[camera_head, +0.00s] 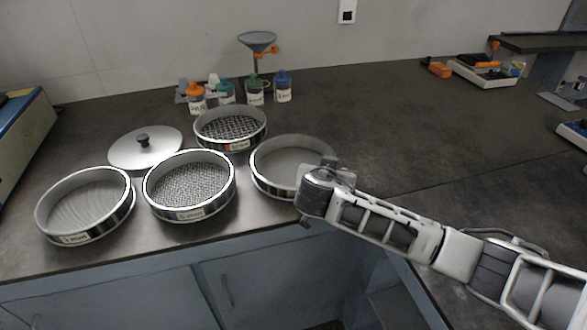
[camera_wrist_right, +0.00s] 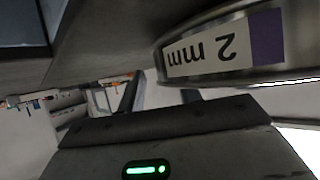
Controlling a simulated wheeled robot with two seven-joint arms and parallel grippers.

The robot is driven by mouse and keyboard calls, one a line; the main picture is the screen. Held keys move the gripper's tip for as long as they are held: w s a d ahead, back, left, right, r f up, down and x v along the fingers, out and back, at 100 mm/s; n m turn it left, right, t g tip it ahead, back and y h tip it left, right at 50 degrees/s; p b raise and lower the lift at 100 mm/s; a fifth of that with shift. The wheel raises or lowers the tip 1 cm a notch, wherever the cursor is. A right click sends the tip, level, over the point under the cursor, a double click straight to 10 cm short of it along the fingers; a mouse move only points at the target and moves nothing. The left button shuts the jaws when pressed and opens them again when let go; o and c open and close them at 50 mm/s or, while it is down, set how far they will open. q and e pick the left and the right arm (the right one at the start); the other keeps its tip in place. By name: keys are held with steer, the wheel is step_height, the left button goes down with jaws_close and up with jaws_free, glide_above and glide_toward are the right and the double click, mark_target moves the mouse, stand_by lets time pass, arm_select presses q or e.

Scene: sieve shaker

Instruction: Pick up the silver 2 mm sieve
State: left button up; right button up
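A round silver sieve (camera_head: 268,160) with a pale, fine-looking base stands on the dark bench at the right of the sieve group. My right gripper (camera_head: 318,180) is at its front right edge and hides part of its rim. In the right wrist view a curved metal wall with a white label reading "2 mm" and a purple patch (camera_wrist_right: 222,48) is very close, upside down. The two dark fingers of my right gripper (camera_wrist_right: 162,94) stand apart just below the label. Whether they touch the wall is unclear. My left gripper is out of view.
Other sieves stand close by: one at the back (camera_head: 230,128), one in the middle (camera_head: 190,186) and one at the left (camera_head: 86,206). A lid (camera_head: 145,148) lies behind them. Several small bottles and a funnel (camera_head: 258,42) stand further back.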

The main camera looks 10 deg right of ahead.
jaws_close()
